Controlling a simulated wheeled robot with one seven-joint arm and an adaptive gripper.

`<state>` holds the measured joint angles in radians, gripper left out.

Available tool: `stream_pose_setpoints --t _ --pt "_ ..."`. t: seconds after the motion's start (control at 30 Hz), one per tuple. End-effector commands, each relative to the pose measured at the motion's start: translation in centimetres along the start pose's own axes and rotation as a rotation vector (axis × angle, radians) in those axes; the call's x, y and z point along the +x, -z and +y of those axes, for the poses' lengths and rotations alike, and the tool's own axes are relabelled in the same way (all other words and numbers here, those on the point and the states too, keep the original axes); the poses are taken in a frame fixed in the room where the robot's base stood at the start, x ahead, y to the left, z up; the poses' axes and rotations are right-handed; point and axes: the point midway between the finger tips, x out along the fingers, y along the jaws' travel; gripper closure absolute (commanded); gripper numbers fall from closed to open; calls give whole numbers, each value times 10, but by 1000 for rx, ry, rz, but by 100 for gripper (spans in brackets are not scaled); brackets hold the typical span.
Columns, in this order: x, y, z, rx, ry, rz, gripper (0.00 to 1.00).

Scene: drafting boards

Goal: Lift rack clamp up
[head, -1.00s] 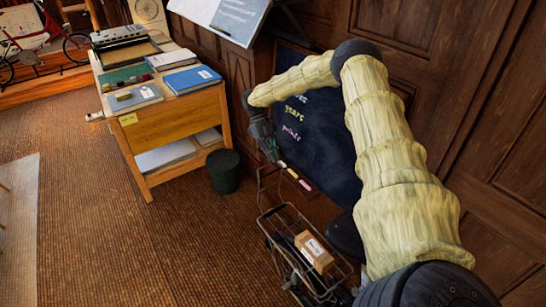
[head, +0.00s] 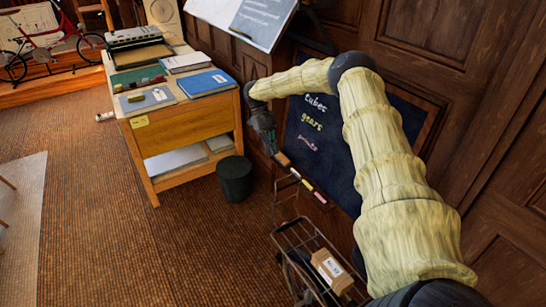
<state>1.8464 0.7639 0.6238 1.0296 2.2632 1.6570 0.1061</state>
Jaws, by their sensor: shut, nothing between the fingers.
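A dark wire rack (head: 292,232) stands at the bottom centre, with a cardboard box (head: 330,268) with a white label in it. A thin wire frame (head: 277,200), which looks like the rack clamp, stands up from the rack's far end. My gripper (head: 273,152) is shut and empty, just above the top of this frame. I cannot tell whether it touches the wire. The fingertips are small and dark in this view.
A blackboard (head: 335,150) with a ledge of coloured chalks (head: 307,185) stands close behind the gripper. A dark bin (head: 235,178) and a wooden desk (head: 180,130) with books stand to the left. The carpet (head: 110,240) at left is clear.

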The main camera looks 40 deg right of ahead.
Motion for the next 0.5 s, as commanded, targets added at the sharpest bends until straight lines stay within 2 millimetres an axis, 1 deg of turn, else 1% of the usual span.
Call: stream_pose_setpoints --t 0.07,0.2,0.5 --pt "-4 -1 -4 4 -3 -4 100" --pt "-10 0 -3 2 -3 -8 100" --pt "-11 -8 3 -4 1 -2 100"
